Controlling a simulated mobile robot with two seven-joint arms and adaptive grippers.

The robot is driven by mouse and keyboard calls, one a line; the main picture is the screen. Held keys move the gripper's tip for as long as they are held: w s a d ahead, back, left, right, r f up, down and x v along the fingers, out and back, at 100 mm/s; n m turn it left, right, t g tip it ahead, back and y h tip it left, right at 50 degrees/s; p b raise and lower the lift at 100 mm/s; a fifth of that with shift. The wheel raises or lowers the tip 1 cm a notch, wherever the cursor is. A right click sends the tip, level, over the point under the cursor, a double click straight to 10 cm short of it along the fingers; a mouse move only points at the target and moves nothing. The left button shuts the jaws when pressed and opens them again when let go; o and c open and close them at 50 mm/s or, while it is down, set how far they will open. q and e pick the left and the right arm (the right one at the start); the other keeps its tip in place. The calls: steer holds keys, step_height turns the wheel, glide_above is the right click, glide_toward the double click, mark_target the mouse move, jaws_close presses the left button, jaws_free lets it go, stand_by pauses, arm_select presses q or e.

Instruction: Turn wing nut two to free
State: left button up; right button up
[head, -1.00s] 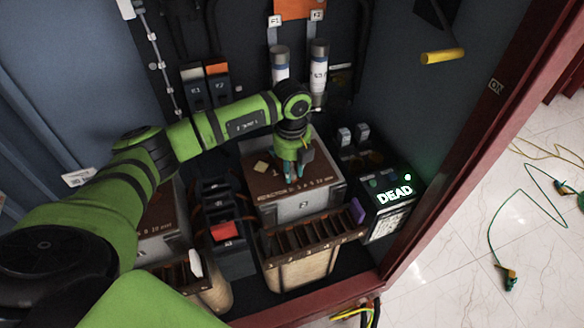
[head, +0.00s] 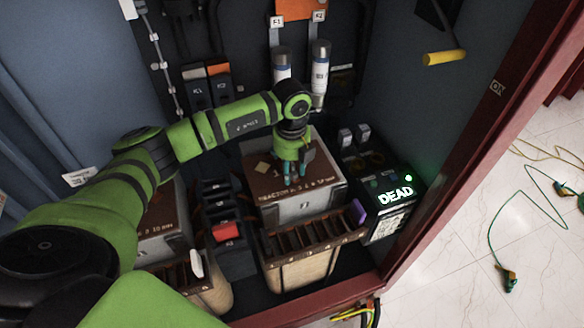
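My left gripper (head: 293,178) points down over the brown-topped box (head: 320,187) in the middle of the cabinet. Its two teal fingertips are close together at the box's top. The wing nut is hidden or too small to make out between them, so I cannot tell whether they hold it. A small tan square (head: 263,168) lies on the box top to the left of the fingers. My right gripper is not in view.
A slotted wooden rack (head: 311,240) with a purple piece (head: 357,212) fronts the box. A unit with a lit DEAD sign (head: 396,194) stands to its right. Fuse cylinders (head: 319,75) rise behind. The red cabinet frame (head: 440,190) bounds the right side.

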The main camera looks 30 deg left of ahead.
mark_target(292, 175)
arm_select(q)
step_height(292, 175, up, 12)
stand_by(0.6)
